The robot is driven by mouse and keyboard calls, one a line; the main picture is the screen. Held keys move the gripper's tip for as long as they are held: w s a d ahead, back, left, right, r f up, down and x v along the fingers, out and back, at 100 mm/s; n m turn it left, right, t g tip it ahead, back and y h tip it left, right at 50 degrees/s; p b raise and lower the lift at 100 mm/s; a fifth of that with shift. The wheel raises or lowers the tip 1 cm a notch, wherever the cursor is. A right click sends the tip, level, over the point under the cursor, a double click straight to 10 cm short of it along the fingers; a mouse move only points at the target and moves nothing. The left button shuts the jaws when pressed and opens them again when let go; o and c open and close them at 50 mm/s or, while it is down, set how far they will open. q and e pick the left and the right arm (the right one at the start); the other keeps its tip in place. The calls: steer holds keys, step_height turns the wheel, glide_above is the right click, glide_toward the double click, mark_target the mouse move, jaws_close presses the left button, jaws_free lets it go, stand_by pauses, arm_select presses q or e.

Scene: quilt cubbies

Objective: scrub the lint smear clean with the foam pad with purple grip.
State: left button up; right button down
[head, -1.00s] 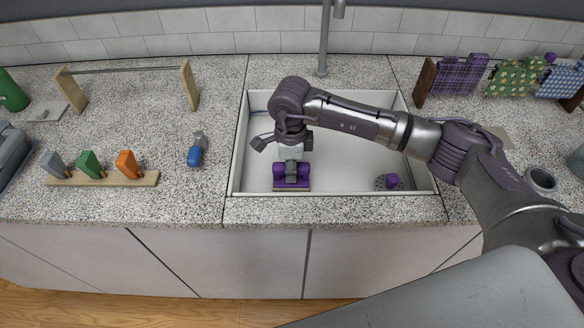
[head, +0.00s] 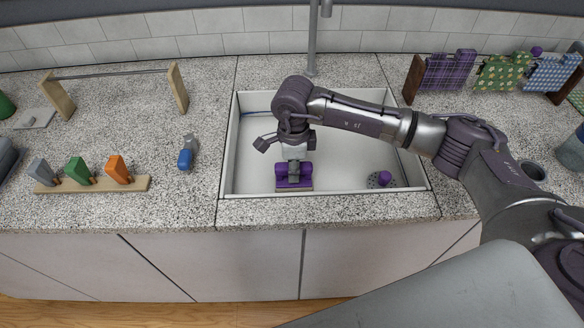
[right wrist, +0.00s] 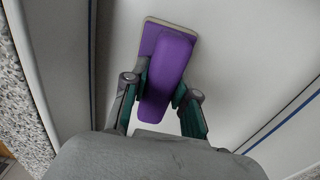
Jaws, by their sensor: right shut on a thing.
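The foam pad with purple grip (head: 294,183) is in the white sink basin, near its front wall. My right gripper (head: 294,163) is above it, shut on the purple grip. In the right wrist view, the fingers of my right gripper (right wrist: 160,92) close on both sides of the pad's grip (right wrist: 168,65), and the pale pad edge shows beyond it. The pad looks low at the basin floor, but I cannot tell if it touches. I cannot make out the lint smear in either view. My left gripper is not in view.
The sink basin (head: 340,178) has walls close around the pad, and a drain with a purple knob (head: 384,177) at right. A tap (head: 313,45) stands behind. A blue-handled tool (head: 186,157) and a rack of coloured tools (head: 95,184) lie left. Hanging cloths (head: 447,72) stand right.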

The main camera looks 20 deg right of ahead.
stand_by(0.3)
steer(key=shift+w+a+b, duration=0.25)
steer(key=shift+a+b, duration=0.15)
steer(key=shift+a, duration=0.65)
steer(key=shift+d, duration=0.1)
steer(key=shift+s+d, duration=0.15)
steer(key=shift+d, duration=0.4)
steer(key=shift+s+d, duration=0.15)
steer(key=shift+d, duration=0.35)
steer(key=shift+a, duration=0.2)
steer(key=shift+w+a+b, duration=0.2)
steer(key=shift+a, duration=0.3)
steer(key=shift+w+a+b, duration=0.15)
steer(key=shift+a+b, duration=0.05)
steer(key=shift+a, duration=0.25)
